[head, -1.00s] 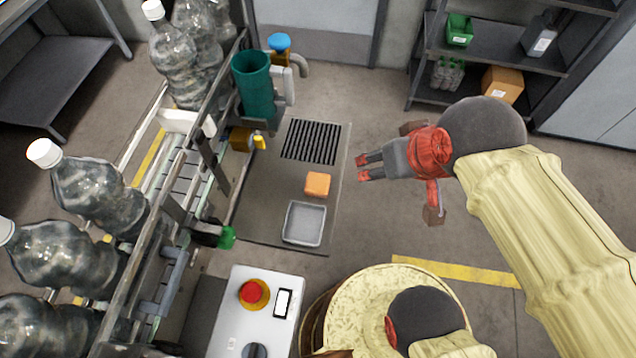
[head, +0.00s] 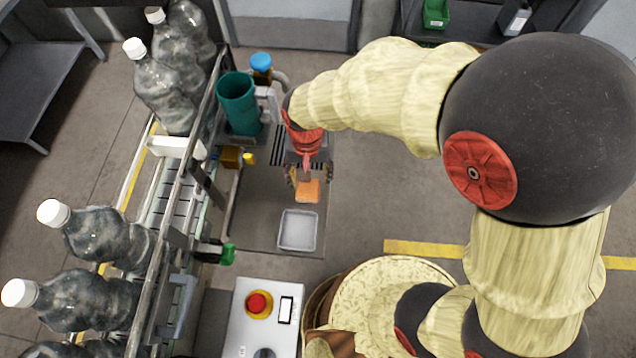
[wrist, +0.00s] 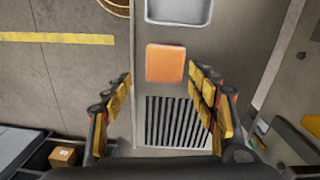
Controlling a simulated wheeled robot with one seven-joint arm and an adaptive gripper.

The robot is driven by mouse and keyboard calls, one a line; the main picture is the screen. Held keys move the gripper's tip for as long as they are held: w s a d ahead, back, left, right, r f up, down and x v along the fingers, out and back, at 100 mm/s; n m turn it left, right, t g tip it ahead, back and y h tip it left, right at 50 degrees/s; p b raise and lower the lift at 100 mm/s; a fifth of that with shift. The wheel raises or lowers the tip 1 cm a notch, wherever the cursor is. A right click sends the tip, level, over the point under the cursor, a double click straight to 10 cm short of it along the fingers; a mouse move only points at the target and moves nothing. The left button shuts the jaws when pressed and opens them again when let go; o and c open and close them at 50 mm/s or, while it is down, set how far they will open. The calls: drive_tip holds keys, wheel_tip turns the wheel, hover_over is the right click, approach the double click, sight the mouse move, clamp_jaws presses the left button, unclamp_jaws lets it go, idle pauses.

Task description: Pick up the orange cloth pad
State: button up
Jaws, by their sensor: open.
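The orange cloth pad (head: 308,191) lies flat on the grey side table, between the slotted grille and a shallow grey tray (head: 297,231). In the wrist view the pad (wrist: 165,63) sits ahead of the fingertips, near the middle between their lines. My gripper (head: 305,178) points down over the grille end of the table, beside the pad in the head view. In the wrist view my gripper (wrist: 160,80) has its two fingers wide apart with nothing between them. The height of the fingertips above the table is hard to tell.
The black slotted grille (wrist: 175,122) lies under the fingers. A teal cup (head: 238,103) and a blue-capped fitting (head: 261,66) stand close to my wrist. The conveyor with large clear bottles (head: 95,232) runs on the left. A control box with a red button (head: 258,304) is at the front.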

sight(308, 187)
drive_tip(key=shift+w+a+r+m, duration=0.15)
drive_tip(key=shift+w+m, duration=0.1)
drive_tip(key=shift+m, duration=0.25)
drive_tip(key=f, duration=0.4)
drive_tip(key=f+b, duration=0.1)
drive_tip(key=f, duration=0.2)
drive_tip(key=shift+a+f, duration=0.2)
drive_tip(key=shift+f, duration=0.2)
drive_tip(key=c, duration=0.4)
drive_tip(key=c, duration=0.5)
drive_tip(key=shift+r, duration=0.1)
